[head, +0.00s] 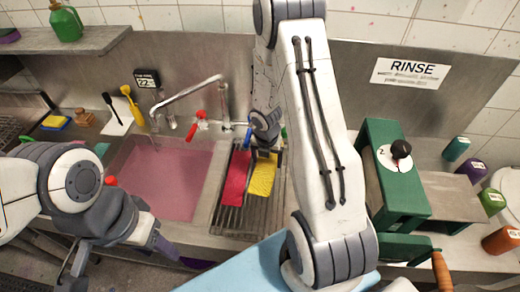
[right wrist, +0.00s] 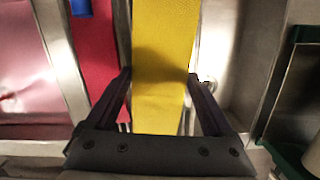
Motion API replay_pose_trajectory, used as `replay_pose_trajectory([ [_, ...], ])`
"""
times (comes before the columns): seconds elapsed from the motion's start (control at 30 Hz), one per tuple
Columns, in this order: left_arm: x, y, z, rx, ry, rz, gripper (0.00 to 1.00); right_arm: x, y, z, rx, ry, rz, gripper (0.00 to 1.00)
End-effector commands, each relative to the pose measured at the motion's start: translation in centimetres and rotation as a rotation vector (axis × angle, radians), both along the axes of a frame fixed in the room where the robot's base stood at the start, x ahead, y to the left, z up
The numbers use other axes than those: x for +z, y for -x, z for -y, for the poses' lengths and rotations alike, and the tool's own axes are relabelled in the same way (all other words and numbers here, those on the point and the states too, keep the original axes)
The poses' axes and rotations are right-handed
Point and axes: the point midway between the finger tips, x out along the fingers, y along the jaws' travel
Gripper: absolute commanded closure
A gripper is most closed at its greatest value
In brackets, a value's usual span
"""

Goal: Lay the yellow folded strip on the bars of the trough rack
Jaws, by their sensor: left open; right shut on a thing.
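The yellow folded strip (head: 263,178) hangs or lies over the trough rack (head: 228,221), beside a red strip (head: 236,177). My right gripper (head: 265,149) is shut on the yellow strip. In the right wrist view the strip (right wrist: 164,50) runs between the two fingers of the right gripper (right wrist: 159,76). Whether the strip's underside touches the bars cannot be told. My left gripper (head: 155,240) is open and empty, low at the left in front of the sink, away from the rack; its fingers are partly hidden.
A sink of pink liquid (head: 165,180) with a tap (head: 190,92) lies left of the rack. A green press (head: 395,180) stands to the right, with several coloured jars (head: 492,202) beyond. The rack's front bars are bare. My right arm hides part of the counter.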

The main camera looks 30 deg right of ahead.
Motion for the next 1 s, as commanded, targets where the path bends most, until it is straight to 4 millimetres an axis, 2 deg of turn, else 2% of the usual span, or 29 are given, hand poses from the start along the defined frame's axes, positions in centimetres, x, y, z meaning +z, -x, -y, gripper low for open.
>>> replay_pose_trajectory([
  [0.4, 0.5, 0.0, 0.0, -0.001, 0.000, 0.000, 0.50, 0.1, 0.0, 0.4, -0.007, 0.001, 0.002, 0.72],
  [1.0, -5.0, 0.0, 0.0, 0.008, -0.001, -0.002, 0.50, -5.7, -0.1, 0.2, -0.002, 0.000, 0.001, 0.72],
])
